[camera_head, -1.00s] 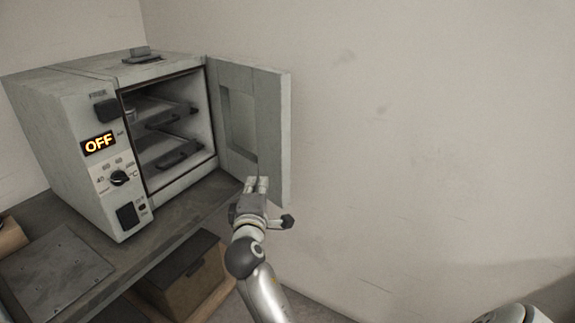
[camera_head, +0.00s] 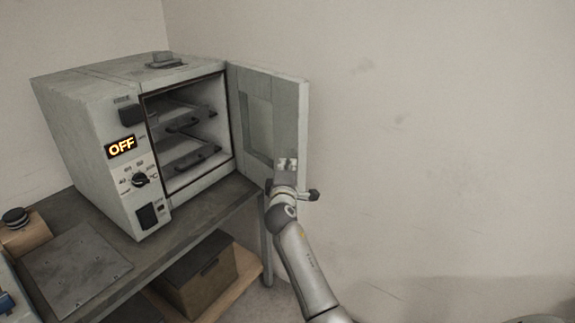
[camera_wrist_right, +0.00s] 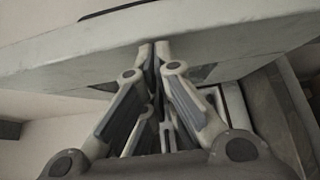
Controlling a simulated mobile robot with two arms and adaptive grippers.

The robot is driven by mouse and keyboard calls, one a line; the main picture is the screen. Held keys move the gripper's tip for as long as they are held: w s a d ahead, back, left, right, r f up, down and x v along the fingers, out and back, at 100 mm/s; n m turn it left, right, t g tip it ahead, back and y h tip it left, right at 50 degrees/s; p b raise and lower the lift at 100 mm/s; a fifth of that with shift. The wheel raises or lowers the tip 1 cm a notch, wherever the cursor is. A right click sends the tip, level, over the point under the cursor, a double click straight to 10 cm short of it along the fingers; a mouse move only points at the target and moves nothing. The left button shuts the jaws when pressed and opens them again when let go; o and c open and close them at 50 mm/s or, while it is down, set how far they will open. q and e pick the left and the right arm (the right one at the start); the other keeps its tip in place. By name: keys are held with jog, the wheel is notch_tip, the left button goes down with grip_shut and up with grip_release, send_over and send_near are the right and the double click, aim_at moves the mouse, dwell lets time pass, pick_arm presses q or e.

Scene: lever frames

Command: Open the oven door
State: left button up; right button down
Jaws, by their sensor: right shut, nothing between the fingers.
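The oven (camera_head: 95,140) is a grey box on a bench, with a display reading OFF and dark racks inside. Its door (camera_head: 292,110) stands wide open, swung out to the right of the cavity. My right gripper (camera_head: 287,163) is shut and empty, at the lower part of the door's inner side. In the right wrist view, the fingertips (camera_wrist_right: 154,46) meet close to the edge of a pale panel, the door (camera_wrist_right: 220,38); I cannot tell whether they touch it. My left gripper is not in view.
The oven stands on a dark bench (camera_head: 215,203) with a flat metal plate (camera_head: 75,268) on it at the front left. A cardboard box (camera_head: 200,280) sits on the shelf below. A bare wall is behind the door, with open room to the right.

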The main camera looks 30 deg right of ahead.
jog(key=d, duration=0.7)
jog(key=shift+w, duration=0.3)
jog(key=shift+f, duration=0.1)
